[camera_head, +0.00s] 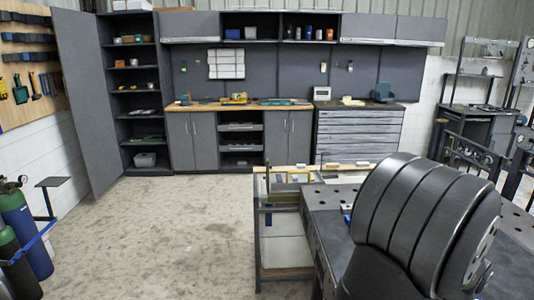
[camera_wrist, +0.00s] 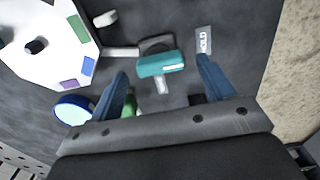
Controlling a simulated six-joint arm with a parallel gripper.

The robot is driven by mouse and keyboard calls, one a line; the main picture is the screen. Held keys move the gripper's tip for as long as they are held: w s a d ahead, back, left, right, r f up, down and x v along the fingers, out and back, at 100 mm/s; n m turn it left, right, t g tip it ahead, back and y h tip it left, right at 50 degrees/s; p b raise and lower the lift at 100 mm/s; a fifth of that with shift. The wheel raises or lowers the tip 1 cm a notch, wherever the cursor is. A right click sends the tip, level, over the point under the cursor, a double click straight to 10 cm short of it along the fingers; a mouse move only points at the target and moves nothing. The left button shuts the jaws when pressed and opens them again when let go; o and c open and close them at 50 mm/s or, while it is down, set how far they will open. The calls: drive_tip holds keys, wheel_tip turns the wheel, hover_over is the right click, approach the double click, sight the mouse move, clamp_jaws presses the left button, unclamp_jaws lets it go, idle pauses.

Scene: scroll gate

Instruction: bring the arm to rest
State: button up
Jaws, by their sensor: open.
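My gripper (camera_wrist: 161,68) shows in the wrist view with its two blue fingers spread apart, and nothing is held between them. Beyond the fingers, a teal block (camera_wrist: 160,65) with a small white label lies on the dark table surface, apart from them as far as I can tell. A white plate marked HOLD (camera_wrist: 204,42) lies just beyond the right finger. In the head view, a large dark arm link of mine fills the right foreground, and my gripper is not visible there.
A white panel (camera_wrist: 38,55) with coloured patches and a black knob lies upper left in the wrist view. A blue-rimmed disc (camera_wrist: 73,109) is beside the left finger. The head view shows a perforated metal table (camera_head: 320,199), back cabinets (camera_head: 358,130) and open floor (camera_head: 160,235) at left.

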wheel_tip(320, 180, up, 16)
drive_tip(key=r, duration=0.1)
wheel_tip(320, 180, down, 18)
drive_tip(key=shift+f, duration=0.1)
drive_tip(key=shift+f+m, duration=0.1)
drive_tip(key=shift+m, duration=0.2)
drive_tip(key=m, duration=0.9)
drive_tip(key=shift+m, duration=0.3)
drive_tip(key=m, duration=0.6)
drive_tip(key=shift+m, duration=0.4)
